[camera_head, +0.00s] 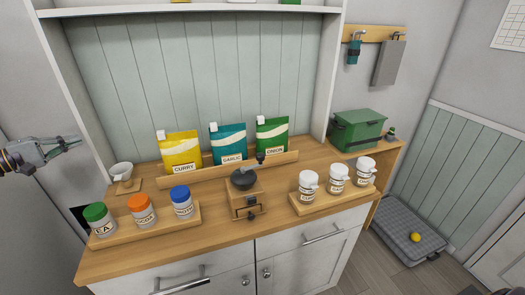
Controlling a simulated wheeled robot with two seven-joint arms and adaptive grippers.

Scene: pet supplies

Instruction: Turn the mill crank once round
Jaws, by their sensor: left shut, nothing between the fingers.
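The mill (240,199) stands near the middle of the wooden counter. It has a wooden box body with a dark front fitting and a dark round bowl on top. Its crank knob (261,157) rises dark behind and to the right of the bowl; the crank arm is small and hard to make out. My left gripper (76,142) is at the far left, in the air beyond the counter's left end. It is shut and empty, well apart from the mill. My right gripper is not in view.
A rack of capped jars (142,215) stands left of the mill, and a tray of white canisters (338,183) right of it. Curry, garlic and onion pouches (228,143) stand on a ledge behind. A small white cup (121,171) sits at the left; a green box (358,131) is at the right.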

